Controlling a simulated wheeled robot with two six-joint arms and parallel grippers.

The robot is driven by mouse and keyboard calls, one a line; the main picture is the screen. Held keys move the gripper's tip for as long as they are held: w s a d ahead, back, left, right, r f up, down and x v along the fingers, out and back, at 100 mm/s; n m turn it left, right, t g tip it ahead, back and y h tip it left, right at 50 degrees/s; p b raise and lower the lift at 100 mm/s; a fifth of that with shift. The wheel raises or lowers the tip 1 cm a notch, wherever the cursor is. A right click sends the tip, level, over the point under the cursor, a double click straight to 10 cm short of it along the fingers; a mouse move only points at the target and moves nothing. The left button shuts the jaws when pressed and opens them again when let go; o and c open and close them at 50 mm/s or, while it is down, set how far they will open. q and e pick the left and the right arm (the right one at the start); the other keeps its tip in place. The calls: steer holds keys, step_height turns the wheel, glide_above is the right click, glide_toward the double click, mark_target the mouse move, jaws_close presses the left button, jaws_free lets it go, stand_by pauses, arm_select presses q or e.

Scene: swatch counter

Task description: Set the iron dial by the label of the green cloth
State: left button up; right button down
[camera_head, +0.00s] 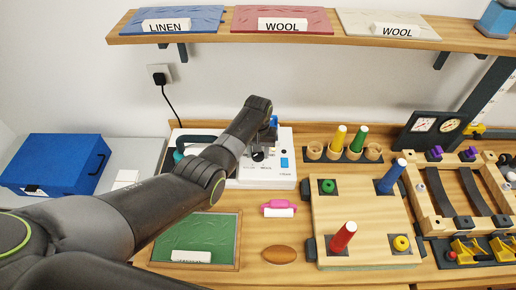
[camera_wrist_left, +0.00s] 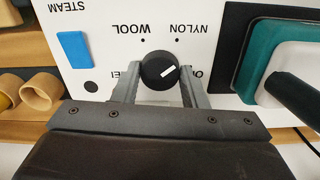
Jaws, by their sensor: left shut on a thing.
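A green cloth (camera_head: 205,232) lies in a wooden tray at the front left; the print on its white label (camera_head: 191,257) is too small to read. The black iron dial (camera_wrist_left: 157,68) is on a white panel (camera_head: 270,178) at the back. My left gripper (camera_wrist_left: 160,92) is shut on the dial, a finger on each side. WOOL also shows; more lettering is covered by the fingers. My right gripper is not in view.
A teal and white iron (camera_wrist_left: 285,70) stands beside the dial. A shelf (camera_head: 330,43) above holds blue LINEN, red WOOL and pale WOOL swatches. A peg board (camera_head: 358,222) is to the right, and a blue case (camera_head: 52,162) at left. A pink-handled item (camera_head: 279,206) and brown oval lie between.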

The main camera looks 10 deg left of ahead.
arm_select(q)
steer(key=n, duration=0.3)
steer(key=shift+w+r+n+p, duration=0.1)
steer(key=shift+n+p, duration=0.3)
steer(key=n, duration=0.3)
steer(key=shift+n, duration=0.3)
steer(key=n, duration=0.4)
steer(key=shift+n, duration=2.2)
steer(key=o, duration=1)
steer(key=shift+c, duration=0.2)
